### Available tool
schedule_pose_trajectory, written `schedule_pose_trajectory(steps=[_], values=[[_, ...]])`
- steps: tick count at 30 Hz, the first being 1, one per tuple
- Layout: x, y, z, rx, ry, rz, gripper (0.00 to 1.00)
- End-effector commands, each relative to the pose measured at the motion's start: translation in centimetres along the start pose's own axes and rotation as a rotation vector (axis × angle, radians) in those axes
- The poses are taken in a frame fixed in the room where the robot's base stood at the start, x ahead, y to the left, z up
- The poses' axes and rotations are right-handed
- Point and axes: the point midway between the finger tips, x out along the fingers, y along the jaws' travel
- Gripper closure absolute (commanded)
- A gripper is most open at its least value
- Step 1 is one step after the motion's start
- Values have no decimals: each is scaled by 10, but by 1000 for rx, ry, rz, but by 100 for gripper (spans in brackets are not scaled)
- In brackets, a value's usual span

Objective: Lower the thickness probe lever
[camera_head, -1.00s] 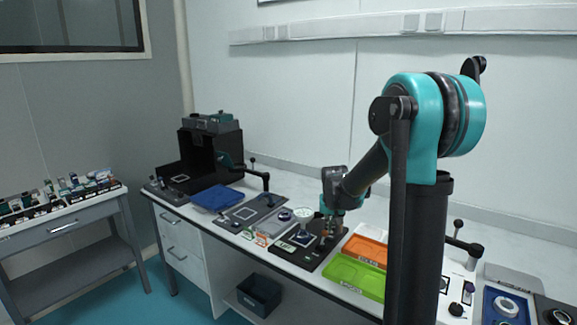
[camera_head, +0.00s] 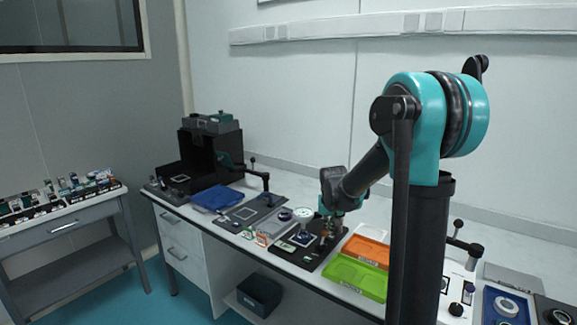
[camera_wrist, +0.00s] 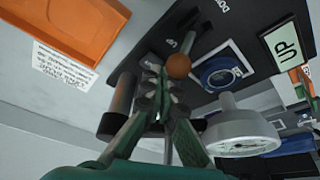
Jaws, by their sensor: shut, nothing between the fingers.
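The thickness probe stands on a black base plate (camera_head: 309,262) with a white-rimmed round dial (camera_head: 303,213), which also shows in the wrist view (camera_wrist: 240,132). A round stage with a blue ring (camera_wrist: 221,73) lies on the plate. The lever's brown ball knob (camera_wrist: 178,66) is in the wrist view, close beside my fingertips; I cannot tell whether they touch. My gripper (camera_head: 331,228) is shut and empty, low over the plate's right part. In the wrist view my gripper (camera_wrist: 154,82) hides part of the lever.
An orange tray (camera_head: 367,250) and a green tray (camera_head: 356,278) lie just right of the plate. Small labelled boxes (camera_head: 262,238) stand to its left. A blue tray (camera_head: 217,199) and a black enclosure (camera_head: 208,156) stand farther left on the table.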

Motion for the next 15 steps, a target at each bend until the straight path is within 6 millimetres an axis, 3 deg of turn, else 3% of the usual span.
schedule_pose_trajectory(steps=[15], values=[[-4, -7, 13, -1, -3, 0, 100]])
